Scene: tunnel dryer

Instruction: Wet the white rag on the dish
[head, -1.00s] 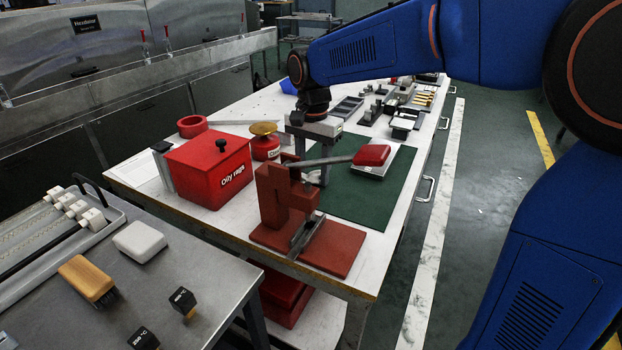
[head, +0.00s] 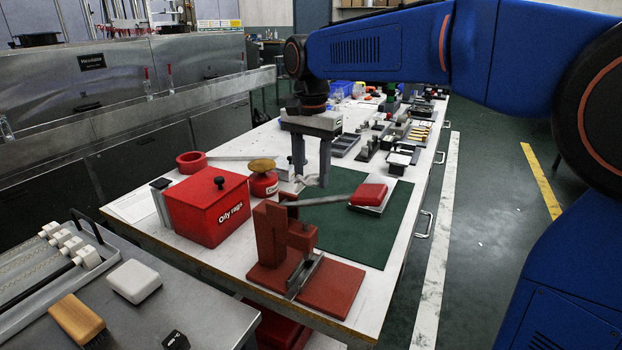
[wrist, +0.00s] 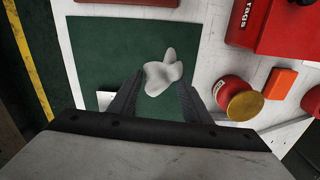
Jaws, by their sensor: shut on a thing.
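The white rag (head: 308,181) is pinched between the fingertips of my gripper (head: 312,180). In the wrist view the crumpled rag (wrist: 162,72) sits between the two dark fingertips (wrist: 162,86), with the green mat behind it. The brass dish (head: 262,165) tops a small red can (head: 264,183) to the left of my gripper in the head view. In the wrist view the dish (wrist: 245,105) is to the right of the rag, clearly apart from it. The rag's exact height above the mat is hard to tell.
A red "Oily rags" bin (head: 205,212) stands left of the can. A red-brown press (head: 305,275) with a long lever is in front. A red-topped block (head: 369,195) lies on the green mat (head: 345,235). Several tools fill the bench's far end.

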